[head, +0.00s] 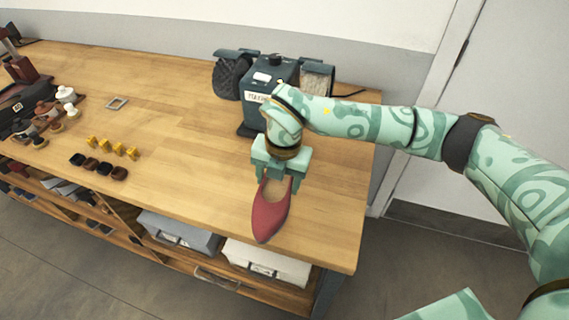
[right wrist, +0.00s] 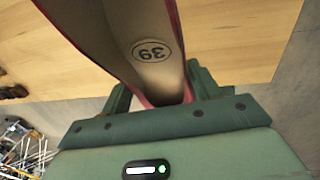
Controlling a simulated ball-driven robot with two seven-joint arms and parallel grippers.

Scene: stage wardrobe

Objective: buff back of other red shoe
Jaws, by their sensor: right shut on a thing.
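A red pointed shoe (head: 268,215) hangs from my right gripper (head: 279,177) in the head view, toe toward the front of the bench. My right gripper is shut on its heel end. The right wrist view shows the shoe's pale inner sole (right wrist: 140,48) marked 39, with the heel between the fingers. The outer back of the heel is hidden by the gripper. A dark blue buffing machine (head: 258,83) stands behind, with a dark wheel (head: 228,78) at left and a pale wheel (head: 317,80) at right. I see no second red shoe. My left gripper is out of view.
The wooden bench (head: 180,100) is clear around the machine's left. Grey (head: 175,235) and white (head: 265,262) boxes sit below.

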